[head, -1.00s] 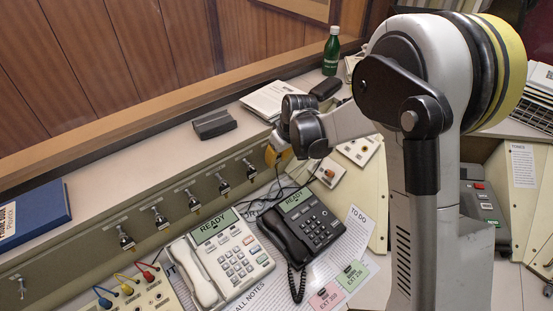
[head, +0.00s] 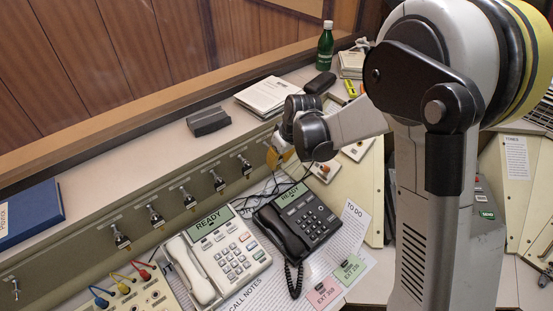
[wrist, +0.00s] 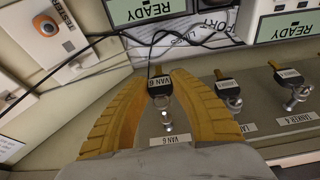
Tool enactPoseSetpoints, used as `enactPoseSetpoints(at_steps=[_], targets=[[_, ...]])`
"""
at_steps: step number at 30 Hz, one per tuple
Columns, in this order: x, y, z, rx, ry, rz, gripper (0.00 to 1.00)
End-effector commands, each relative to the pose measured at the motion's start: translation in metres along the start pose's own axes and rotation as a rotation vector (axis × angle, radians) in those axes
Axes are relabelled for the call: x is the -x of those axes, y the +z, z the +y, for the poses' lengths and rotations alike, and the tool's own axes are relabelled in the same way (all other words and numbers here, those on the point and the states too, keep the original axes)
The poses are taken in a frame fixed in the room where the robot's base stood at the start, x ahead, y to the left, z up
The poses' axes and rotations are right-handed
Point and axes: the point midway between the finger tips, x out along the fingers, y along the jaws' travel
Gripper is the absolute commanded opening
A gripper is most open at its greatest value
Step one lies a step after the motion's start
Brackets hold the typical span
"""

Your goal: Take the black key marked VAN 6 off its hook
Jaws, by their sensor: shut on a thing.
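The black key marked VAN 6 (wrist: 159,87) shows in the wrist view between the two ridged yellow fingers of my gripper (wrist: 162,74). The fingers are shut on it, one on each side. Its metal hook (wrist: 166,112) shows just below it in the picture, and the key still appears to be at the hook. A white VAN 6 label (wrist: 170,141) is on the panel beneath. In the head view my gripper (head: 279,157) is at the far end of the hook row, and my wrist hides this key.
More labelled hooks with black keys (head: 219,181) line the panel beside it. A white phone (head: 225,258) and a black phone (head: 300,220) stand on the desk close by. Dark cables (wrist: 120,36) run near the fingers. Papers (head: 268,95) and a green bottle (head: 325,48) are on the ledge.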

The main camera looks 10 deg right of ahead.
Motion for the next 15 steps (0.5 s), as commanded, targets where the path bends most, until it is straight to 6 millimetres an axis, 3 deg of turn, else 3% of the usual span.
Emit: enactPoseSetpoints(at_steps=[15], targets=[[0.0099,0.0098,0.0005,-0.002,0.0,0.0,0.02]])
